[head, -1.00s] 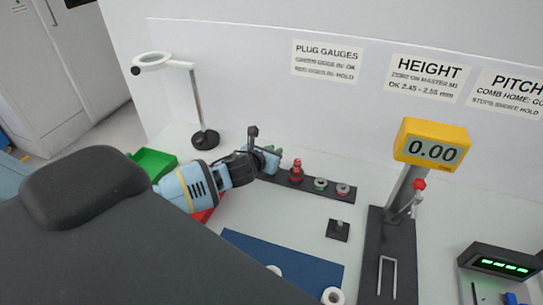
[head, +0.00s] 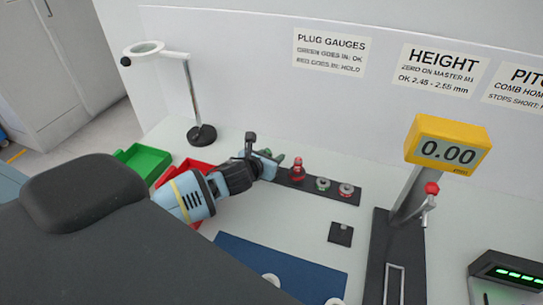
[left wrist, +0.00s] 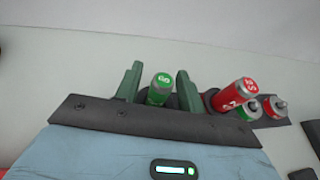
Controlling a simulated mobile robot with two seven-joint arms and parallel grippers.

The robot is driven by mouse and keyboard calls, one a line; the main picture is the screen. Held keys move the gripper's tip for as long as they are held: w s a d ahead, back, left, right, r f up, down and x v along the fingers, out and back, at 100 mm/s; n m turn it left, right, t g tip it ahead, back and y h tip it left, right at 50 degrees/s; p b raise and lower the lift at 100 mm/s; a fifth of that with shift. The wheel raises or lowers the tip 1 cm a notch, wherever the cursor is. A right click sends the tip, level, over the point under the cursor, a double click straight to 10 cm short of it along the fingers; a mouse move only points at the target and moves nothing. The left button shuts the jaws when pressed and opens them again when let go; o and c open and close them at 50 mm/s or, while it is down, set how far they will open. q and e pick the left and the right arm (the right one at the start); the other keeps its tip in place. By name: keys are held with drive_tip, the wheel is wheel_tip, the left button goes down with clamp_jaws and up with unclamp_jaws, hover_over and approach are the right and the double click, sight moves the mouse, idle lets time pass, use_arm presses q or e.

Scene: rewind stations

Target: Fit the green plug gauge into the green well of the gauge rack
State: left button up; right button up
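The green plug gauge (left wrist: 160,88) stands between the two green fingers of my left gripper (left wrist: 158,84) in the left wrist view. Thin gaps show on both sides of it, so the fingers look open around it. In the head view my left gripper (head: 275,160) is at the left end of the dark gauge rack (head: 331,194). The plug's lower part and the green well are hidden, so I cannot tell how deep it sits. The red plug gauge (head: 297,169) stands upright beside it on the rack. My right gripper is not in view.
A green ring piece (head: 322,184) and a red one (head: 346,189) sit further right on the rack. A green tray (head: 145,160) and a red tray (head: 170,173) lie left. A magnifier lamp (head: 194,95) stands behind. The height gauge (head: 447,146) stands right.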

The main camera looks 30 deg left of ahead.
use_arm(q)
drive_tip(key=shift+r, duration=0.1)
drive_tip(key=shift+s+r, duration=0.25)
drive_tip(key=shift+s, duration=0.25)
drive_tip(key=p+v, duration=0.1)
drive_tip(key=v, duration=0.9)
drive_tip(key=shift+s+r, duration=0.15)
drive_tip(key=shift+s, duration=0.2)
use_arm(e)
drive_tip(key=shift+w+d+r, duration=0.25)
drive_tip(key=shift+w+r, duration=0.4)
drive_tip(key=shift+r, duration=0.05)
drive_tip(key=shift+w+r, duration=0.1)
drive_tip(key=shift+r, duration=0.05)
